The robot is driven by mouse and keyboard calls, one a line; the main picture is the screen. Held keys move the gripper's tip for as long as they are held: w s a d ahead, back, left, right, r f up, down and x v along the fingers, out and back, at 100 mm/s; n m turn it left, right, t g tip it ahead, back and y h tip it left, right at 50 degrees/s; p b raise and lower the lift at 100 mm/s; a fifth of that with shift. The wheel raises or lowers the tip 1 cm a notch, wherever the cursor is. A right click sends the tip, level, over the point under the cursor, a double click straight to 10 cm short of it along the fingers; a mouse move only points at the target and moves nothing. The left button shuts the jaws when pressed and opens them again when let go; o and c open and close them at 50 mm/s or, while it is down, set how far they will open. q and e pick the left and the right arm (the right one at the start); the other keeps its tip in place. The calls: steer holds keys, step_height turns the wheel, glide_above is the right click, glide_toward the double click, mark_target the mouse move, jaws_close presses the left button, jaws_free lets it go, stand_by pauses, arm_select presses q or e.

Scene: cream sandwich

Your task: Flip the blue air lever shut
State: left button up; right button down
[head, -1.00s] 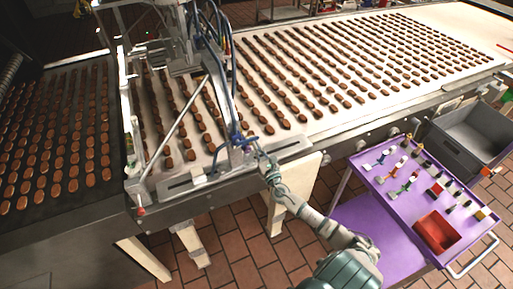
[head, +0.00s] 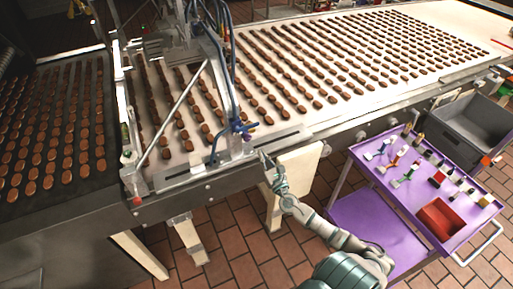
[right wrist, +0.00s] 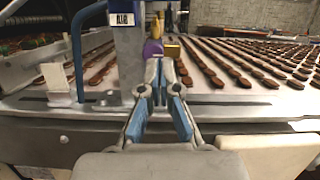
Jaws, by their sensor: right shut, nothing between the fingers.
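The blue air lever (head: 243,128) sits on the upright metal post at the near edge of the conveyor in the head view. The lever's exact angle is hard to tell. My left gripper is out of view.
The conveyor (head: 290,125) carries rows of brown biscuits. A metal frame with blue hoses (head: 228,60) rises left of my gripper. A purple cart (head: 368,170) with small tools and a red tray (head: 439,220) stands at right, near a grey crate (head: 455,135).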

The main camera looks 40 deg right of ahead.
steer(key=s+d+f+m+g, duration=0.1)
steer(key=s+f+m+g, duration=0.25)
steer(key=f, duration=0.75)
steer(key=s+d+f+m+g+h, duration=0.1)
steer(key=s+f+m+g, duration=0.3)
steer(key=f, duration=0.6)
steer(key=s+d+f+m+g, duration=0.15)
steer(key=f+m, duration=0.35)
steer(key=f, duration=0.6)
steer(key=s+a+f+m+g+y, duration=0.1)
steer(key=s+a+f+m+g, duration=0.25)
steer(key=s+f, duration=0.65)
steer(key=s+a+f+m+g+y, duration=0.1)
steer(key=s+a+f+m+g, duration=0.1)
steer(key=s+a+f+m, duration=0.3)
steer(key=s+a+f+m+g+y, duration=0.2)
steer(key=s+a+f+m, duration=0.3)
steer(key=s, duration=0.8)
steer(key=s+a+f+m+g+y, duration=0.1)
steer(key=s+a+f+m+g, duration=0.2)
steer(key=s+a+f, duration=0.7)
steer(key=f+m, duration=0.2)
steer(key=shift+m, duration=0.3)
